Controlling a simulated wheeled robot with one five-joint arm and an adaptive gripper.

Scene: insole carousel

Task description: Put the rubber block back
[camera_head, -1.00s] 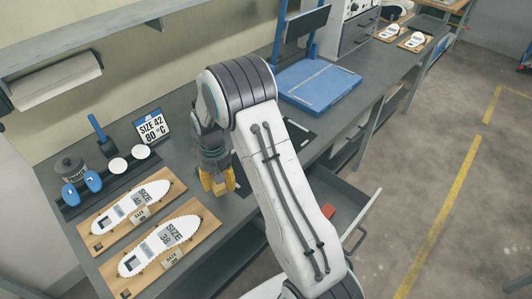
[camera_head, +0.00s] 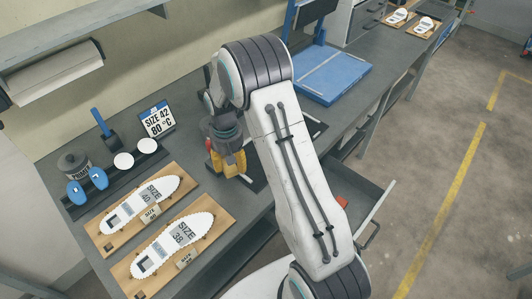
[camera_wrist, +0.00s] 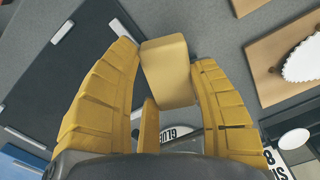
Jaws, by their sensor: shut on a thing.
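In the head view my gripper (camera_head: 229,164) points down over the workbench, right of the insole boards and by the edge of a dark mat. The block cannot be made out there. The dark mat with white corner marks (camera_wrist: 72,75) fills the left of the wrist view. I cannot tell the height of the block above the bench.
Two wooden boards with white insoles, size 40 (camera_head: 150,199) and size 38 (camera_head: 180,236), lie at left. A size sign (camera_head: 156,119), blue brush (camera_head: 103,127) and primer pot (camera_head: 74,163) stand behind. A blue platform (camera_head: 326,79) is beyond. An open drawer (camera_head: 365,205) juts out front.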

